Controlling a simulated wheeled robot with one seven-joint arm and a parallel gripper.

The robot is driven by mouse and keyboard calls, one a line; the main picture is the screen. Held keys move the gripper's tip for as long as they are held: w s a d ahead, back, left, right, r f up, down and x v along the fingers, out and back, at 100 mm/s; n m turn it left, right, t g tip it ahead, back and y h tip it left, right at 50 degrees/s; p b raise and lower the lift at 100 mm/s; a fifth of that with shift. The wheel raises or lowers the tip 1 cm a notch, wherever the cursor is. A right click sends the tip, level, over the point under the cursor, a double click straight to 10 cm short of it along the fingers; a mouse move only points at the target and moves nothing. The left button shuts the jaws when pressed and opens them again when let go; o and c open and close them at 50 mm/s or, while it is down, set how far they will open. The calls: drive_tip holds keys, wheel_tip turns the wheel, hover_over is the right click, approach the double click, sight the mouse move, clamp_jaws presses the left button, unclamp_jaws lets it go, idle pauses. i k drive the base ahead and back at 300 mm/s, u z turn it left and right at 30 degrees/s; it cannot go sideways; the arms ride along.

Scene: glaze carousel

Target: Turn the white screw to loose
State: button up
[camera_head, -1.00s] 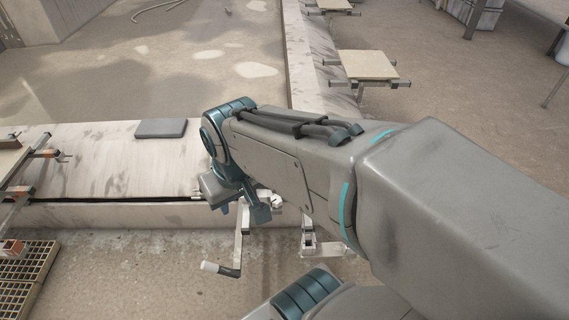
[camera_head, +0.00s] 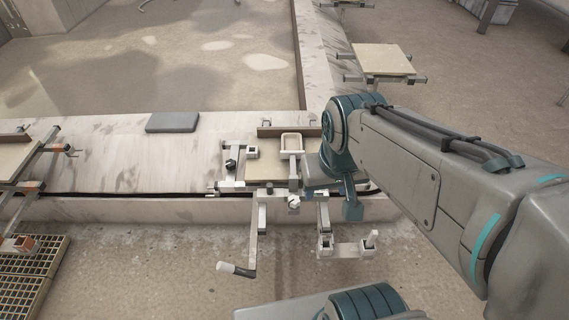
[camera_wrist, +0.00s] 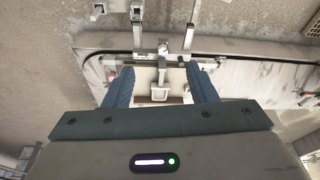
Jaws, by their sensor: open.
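The fixture on the ledge has a small white screw head (camera_head: 293,201) at its front edge. In the wrist view a pale knob (camera_wrist: 163,49) shows above the gap between my fingers; I cannot tell for sure that it is the same screw. A crank with a white grip (camera_head: 234,269) hangs at the front left, and an upright white grip (camera_head: 371,239) stands at the front right. My gripper (camera_wrist: 161,80) is open and empty, with its two teal fingers apart over the fixture. In the head view it is right of the white screw, partly hidden by my arm.
The fixture also carries a black knob (camera_head: 231,165) and a white square loop (camera_head: 292,143). A grey pad (camera_head: 172,122) lies on the ledge. A metal grating (camera_head: 35,272) is at the left. A board on a stand (camera_head: 383,59) is beyond the ledge.

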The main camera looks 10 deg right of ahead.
sight(294, 201)
drive_tip(key=z, duration=0.45)
drive_tip(key=k, duration=1.05)
drive_tip(key=u, duration=0.7)
drive_tip(key=i, duration=0.75)
drive_tip(key=u, duration=0.5)
